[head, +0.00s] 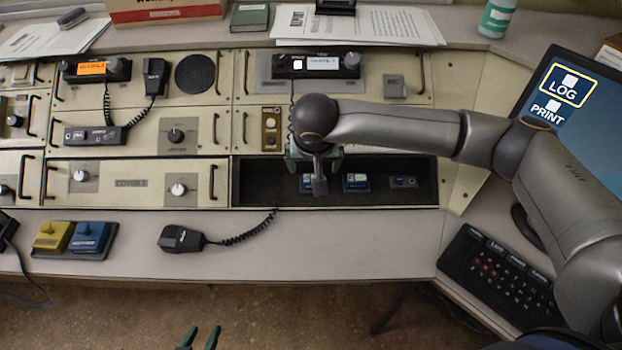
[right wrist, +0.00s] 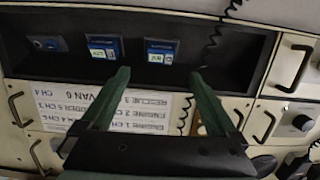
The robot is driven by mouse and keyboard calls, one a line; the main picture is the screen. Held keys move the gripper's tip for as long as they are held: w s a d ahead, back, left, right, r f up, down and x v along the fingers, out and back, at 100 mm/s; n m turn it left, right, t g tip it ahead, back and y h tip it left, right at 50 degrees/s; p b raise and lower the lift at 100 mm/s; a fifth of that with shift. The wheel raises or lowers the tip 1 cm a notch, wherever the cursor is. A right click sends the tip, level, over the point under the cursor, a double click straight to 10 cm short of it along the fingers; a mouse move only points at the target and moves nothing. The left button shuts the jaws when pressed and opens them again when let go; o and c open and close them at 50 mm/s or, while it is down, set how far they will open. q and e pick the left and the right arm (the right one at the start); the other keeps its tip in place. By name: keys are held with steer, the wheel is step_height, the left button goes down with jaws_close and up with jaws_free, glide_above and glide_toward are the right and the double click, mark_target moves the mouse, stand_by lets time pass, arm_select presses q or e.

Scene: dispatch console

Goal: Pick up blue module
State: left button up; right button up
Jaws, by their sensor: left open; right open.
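Two small blue modules with pale labels sit in the dark recess (head: 262,190) of the console. The left one (head: 306,184) is partly covered by my right gripper in the head view; the other (head: 356,182) is to its right. In the right wrist view they are the module (right wrist: 160,52) just beyond my fingertips and the one (right wrist: 104,48) to its left. My right gripper (head: 315,168) is open and empty over the recess. A larger blue block (head: 90,238) stands on a dark tray at front left. My left gripper (head: 200,340) is open and empty, low before the desk.
A yellow block (head: 53,237) stands beside the larger blue one. A microphone (head: 182,239) with a coiled cord lies on the desk before the recess. The monitor (head: 560,110) and keyboard (head: 495,275) are at the right. The desk front right of the microphone is clear.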

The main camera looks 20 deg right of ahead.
mark_target(314, 176)
steer(key=x, duration=0.8)
steer(key=shift+w+f, duration=0.2)
steer(key=shift+c, duration=0.2)
jaws_close()
stand_by(0.4)
